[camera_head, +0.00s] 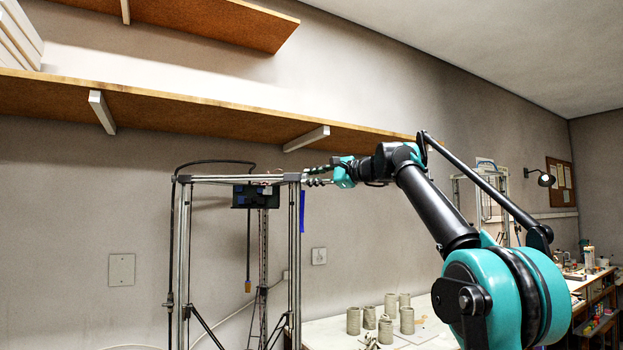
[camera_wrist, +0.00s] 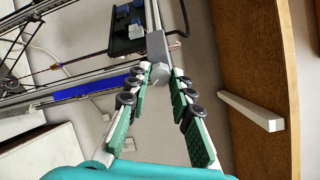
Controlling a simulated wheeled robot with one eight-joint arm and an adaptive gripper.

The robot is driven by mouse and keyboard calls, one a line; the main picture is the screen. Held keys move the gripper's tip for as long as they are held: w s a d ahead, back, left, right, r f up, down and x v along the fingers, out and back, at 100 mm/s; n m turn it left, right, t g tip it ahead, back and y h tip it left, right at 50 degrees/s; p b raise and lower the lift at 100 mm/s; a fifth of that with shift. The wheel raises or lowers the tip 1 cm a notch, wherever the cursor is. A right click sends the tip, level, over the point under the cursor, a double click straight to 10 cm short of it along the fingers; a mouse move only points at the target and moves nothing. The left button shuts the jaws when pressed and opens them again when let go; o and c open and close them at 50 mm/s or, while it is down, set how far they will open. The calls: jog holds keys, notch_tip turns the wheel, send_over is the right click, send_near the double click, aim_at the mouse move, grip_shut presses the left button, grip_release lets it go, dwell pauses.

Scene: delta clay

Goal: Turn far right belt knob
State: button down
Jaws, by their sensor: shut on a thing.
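A tall metal delta printer frame (camera_head: 294,260) stands by the wall left of my arm, with its top beams and corner posts showing. A grey faceted knob (camera_wrist: 158,71) sits at the end of a grey corner piece (camera_wrist: 156,45) in the wrist view. My gripper (camera_head: 309,176) is at the top right corner of the frame. In the wrist view my gripper (camera_wrist: 163,75) has its green-padded fingers on either side of the knob, shut on it. The knob is too small to make out in the head view.
A dark box with blue parts (camera_head: 255,196) hangs under the top beam. A brown shelf (camera_head: 230,121) with white brackets (camera_head: 306,139) runs just above my gripper. Several clay pots (camera_head: 388,304) stand on the table (camera_head: 328,330) below.

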jog(key=shift+m, duration=0.6)
jog(key=c, duration=1.3)
grip_release()
jog(key=shift+d, duration=0.1)
jog(key=v, duration=1.2)
